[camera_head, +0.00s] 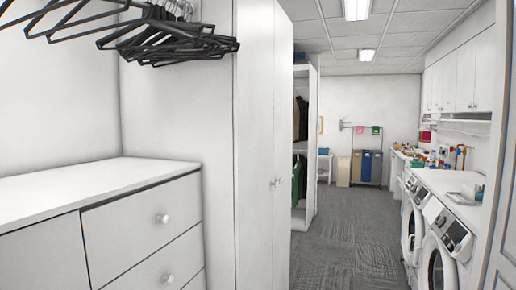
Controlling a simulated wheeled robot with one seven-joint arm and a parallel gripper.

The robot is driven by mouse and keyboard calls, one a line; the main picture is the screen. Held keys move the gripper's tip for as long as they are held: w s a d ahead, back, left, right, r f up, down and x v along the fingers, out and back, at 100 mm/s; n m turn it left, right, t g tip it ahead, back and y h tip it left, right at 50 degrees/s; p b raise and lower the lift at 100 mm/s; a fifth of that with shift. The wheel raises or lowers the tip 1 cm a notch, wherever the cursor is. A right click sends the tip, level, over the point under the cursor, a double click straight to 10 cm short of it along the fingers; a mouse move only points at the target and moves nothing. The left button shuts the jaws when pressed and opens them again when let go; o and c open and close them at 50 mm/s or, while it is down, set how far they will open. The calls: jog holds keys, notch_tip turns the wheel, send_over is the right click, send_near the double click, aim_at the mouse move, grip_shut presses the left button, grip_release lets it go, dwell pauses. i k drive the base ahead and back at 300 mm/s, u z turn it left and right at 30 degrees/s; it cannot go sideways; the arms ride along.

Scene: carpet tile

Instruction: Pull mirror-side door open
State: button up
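A tall white wardrobe (258,120) stands left of the middle, with its door front seen at a steep angle along the aisle. Its doors look shut, and small knobs (276,182) sit on the front at mid height. Part of a pale panelled door or frame (503,225) shows at the right edge. No mirror is visible, so I cannot tell which door is the mirror-side one. My gripper is not in view.
A white drawer chest (140,225) stands near left, with black hangers (165,38) above. An open wardrobe with clothes (300,120) is farther back. Washing machines (440,245) line the right. Bins (366,166) stand at the far wall. The carpet aisle (345,250) is clear.

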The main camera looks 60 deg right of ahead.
aim_at(283, 40)
jog(key=z, duration=2.4)
jog(key=i, duration=0.5)
jog(key=z, duration=0.8)
jog(key=i, duration=1.6)
jog(key=u, duration=0.55)
jog(key=i, duration=1.2)
jog(key=u, duration=1.1)
jog(key=i, duration=0.25)
jog(key=u, duration=0.2)
